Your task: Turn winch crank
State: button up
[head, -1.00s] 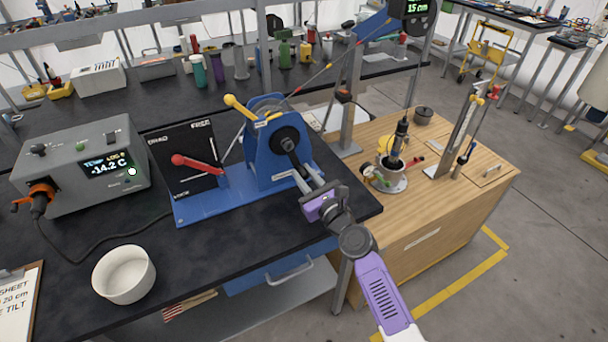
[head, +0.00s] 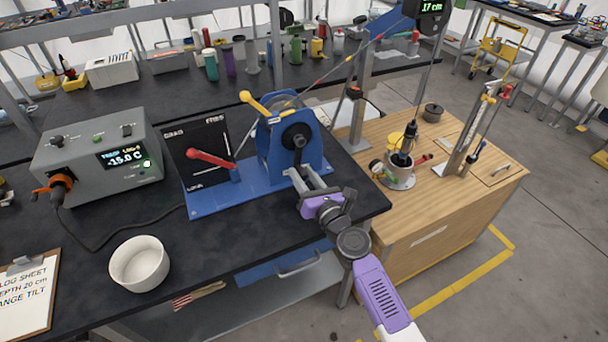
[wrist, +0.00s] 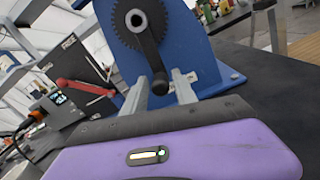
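The blue winch (head: 275,150) stands on a blue base plate on the black bench. Its dark crank (head: 298,155) hangs down from the toothed hub on the near side. In the wrist view the crank (wrist: 151,55) points down and its dark grip end (wrist: 159,84) lies between my fingers. My gripper (head: 303,178) is at the crank's lower end. In the wrist view my gripper (wrist: 161,82) has its fingers apart, one on each side of the grip, with narrow gaps showing. A depth display (head: 430,6) above reads 17 cm.
A red lever (head: 210,158) on a black panel stands left of the winch, and a yellow lever (head: 258,104) rises from its top. A grey temperature box (head: 85,165), a white bowl (head: 140,263) and a log sheet (head: 28,300) are farther left.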

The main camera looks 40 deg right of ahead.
jog(key=shift+o, duration=0.4)
jog(key=v, duration=0.6)
jog(key=shift+s+f, duration=0.1)
jog(key=shift+s, duration=0.1)
jog(key=shift+s+a, duration=0.2)
jog(key=shift+s, duration=0.5)
jog(key=shift+d+b, duration=0.1)
jog(key=shift+b, duration=0.2)
